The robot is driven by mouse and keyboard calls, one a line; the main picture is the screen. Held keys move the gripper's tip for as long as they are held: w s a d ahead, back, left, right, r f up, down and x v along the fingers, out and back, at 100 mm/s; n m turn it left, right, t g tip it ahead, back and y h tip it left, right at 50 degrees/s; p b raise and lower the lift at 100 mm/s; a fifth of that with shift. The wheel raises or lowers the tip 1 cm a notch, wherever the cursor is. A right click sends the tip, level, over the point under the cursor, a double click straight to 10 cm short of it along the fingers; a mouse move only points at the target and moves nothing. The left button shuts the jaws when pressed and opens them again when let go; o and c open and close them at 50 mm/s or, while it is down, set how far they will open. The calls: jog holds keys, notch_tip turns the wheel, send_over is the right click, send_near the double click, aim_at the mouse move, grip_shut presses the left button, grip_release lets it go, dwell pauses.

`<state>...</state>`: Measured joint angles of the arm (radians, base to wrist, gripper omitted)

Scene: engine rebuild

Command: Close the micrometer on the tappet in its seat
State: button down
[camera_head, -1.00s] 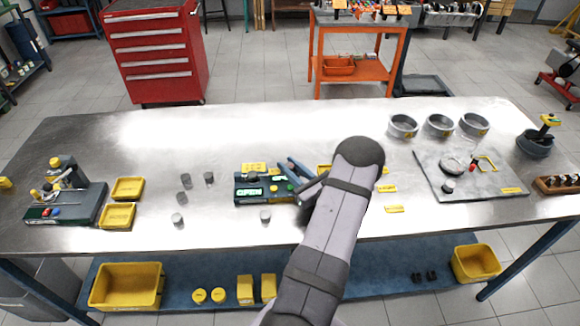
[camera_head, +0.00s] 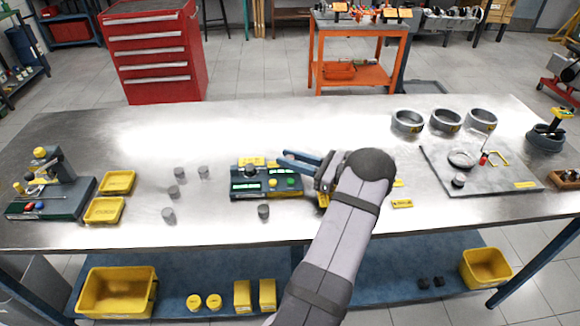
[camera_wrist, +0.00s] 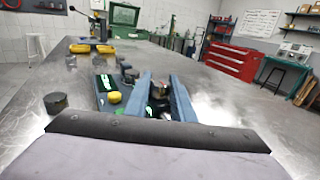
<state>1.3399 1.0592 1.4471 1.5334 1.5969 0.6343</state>
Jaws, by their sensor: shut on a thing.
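The micrometer (camera_head: 265,183) is a dark blue block with a green-lit display, a yellow button and a green button. The display text is too small to read. A dark round part (camera_head: 251,171) sits on its top at the left; I cannot tell whether it is the tappet in its seat. My gripper (camera_head: 282,158) has blue fingers and is at the micrometer's back right. In the wrist view my gripper (camera_wrist: 160,88) is shut on a small grey cylinder (camera_wrist: 160,91), which looks like a tappet. Its lower end is hidden.
Loose grey cylinders stand left of the micrometer, and one (camera_head: 263,211) stands just in front of it. Yellow trays (camera_head: 104,210) and a gauge stand (camera_head: 50,195) are at left. A grey plate (camera_head: 480,170) and rings (camera_head: 445,120) are at right. The table's back middle is clear.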

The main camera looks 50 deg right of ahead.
jog(key=shift+n+y, duration=0.3)
jog(key=shift+y, duration=0.1)
jog(key=c, duration=1.5)
grip_release()
jog(key=b+v, duration=0.2)
jog(key=v, duration=0.3)
jog(key=shift+s+d+b, duration=0.15)
jog(key=shift+s+b, duration=0.15)
jog(key=shift+s, duration=0.05)
jog(key=shift+v, duration=0.75)
jog(key=shift+r, duration=0.15)
jog(key=shift+r, duration=0.1)
